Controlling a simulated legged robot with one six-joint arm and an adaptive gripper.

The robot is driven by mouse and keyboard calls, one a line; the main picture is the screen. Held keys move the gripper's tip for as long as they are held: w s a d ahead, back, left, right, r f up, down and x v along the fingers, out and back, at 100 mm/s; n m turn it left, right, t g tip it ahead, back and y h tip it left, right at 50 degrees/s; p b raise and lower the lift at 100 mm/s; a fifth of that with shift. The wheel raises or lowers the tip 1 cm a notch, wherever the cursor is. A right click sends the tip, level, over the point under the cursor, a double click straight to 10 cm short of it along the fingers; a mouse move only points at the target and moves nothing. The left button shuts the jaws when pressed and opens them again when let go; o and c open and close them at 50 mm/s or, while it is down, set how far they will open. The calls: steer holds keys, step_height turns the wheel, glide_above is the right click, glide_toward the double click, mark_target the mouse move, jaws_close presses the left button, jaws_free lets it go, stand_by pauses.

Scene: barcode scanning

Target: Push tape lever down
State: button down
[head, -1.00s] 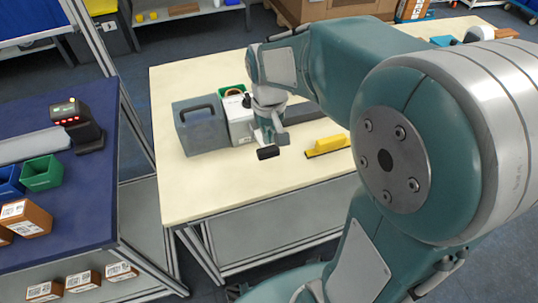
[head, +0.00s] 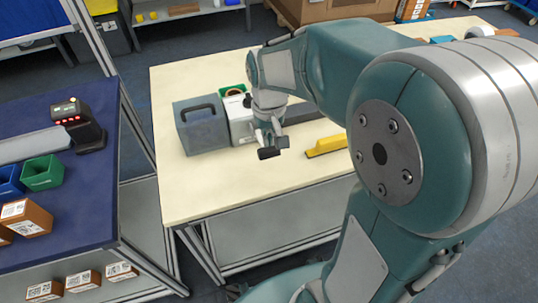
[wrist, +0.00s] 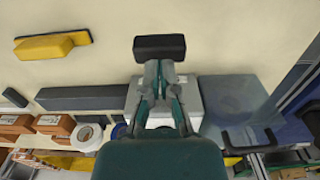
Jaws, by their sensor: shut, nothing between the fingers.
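The white box-shaped machine (head: 239,121), which seems to be the tape dispenser, stands on the cream table beside a grey-blue case. A small dark part shows at its top right, but I cannot tell whether this is the lever. My gripper (head: 273,148) points down just in front and to the right of the machine, apart from the table top.
The grey-blue case (head: 201,127) with a dark handle stands left of the machine. A yellow tool (head: 325,146) lies to the right, with a dark grey bar (head: 302,112) behind it. The cream table's (head: 210,190) front is clear. A blue table (head: 85,210) holds a scanner (head: 83,125).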

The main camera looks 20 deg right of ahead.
steer(key=shift+w+f, duration=0.1)
steer(key=shift+f, duration=3.95)
steer(key=shift+r, duration=0.1)
steer(key=shift+r, duration=6.6)
